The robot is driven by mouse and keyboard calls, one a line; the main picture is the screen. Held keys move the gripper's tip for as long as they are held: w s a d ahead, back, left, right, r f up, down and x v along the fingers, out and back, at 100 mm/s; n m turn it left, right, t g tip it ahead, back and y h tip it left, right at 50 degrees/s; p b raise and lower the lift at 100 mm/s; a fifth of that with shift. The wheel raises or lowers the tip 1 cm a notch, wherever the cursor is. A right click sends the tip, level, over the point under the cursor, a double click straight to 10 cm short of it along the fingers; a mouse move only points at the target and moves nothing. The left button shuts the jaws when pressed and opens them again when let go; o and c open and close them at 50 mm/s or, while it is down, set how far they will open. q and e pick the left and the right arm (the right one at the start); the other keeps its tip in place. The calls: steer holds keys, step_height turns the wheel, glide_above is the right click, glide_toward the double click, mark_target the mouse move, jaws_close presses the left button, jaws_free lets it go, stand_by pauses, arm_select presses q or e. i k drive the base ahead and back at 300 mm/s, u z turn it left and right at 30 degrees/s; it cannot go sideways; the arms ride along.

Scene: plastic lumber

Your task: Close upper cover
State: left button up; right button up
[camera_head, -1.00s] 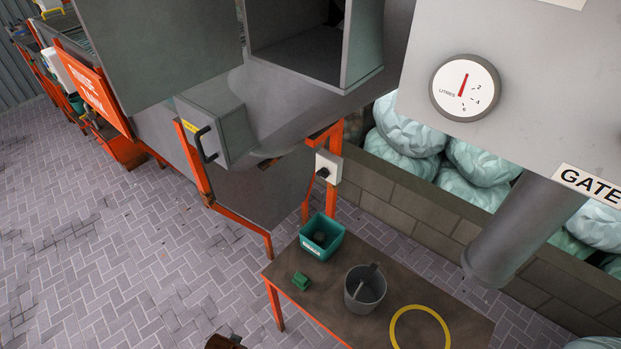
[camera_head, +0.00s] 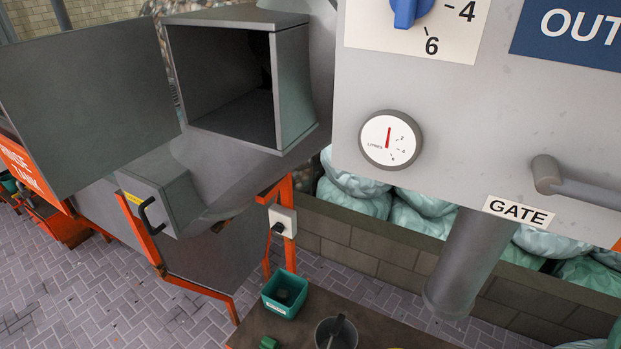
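The grey machine has a square open hatch (camera_head: 222,85) at the upper middle, with its dark inside showing. A large flat grey panel (camera_head: 85,100) stands to the left of this hatch and looks like its cover swung open; where it hinges is hard to tell. Below is a smaller grey box-shaped cover (camera_head: 160,195) with a black handle (camera_head: 150,216), which looks shut. Neither of my grippers is in view.
A grey unit with a gauge (camera_head: 390,140), a GATE label (camera_head: 517,212) and a pipe (camera_head: 468,262) fills the right. A table (camera_head: 265,325) bears a green bin (camera_head: 286,293) and a grey bucket (camera_head: 336,334). Brick paving (camera_head: 110,290) lies open at the lower left.

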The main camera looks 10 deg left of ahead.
mark_target(84, 104)
steer(key=z, duration=3.3)
steer(key=k, duration=1.95)
steer(key=u, duration=2.9)
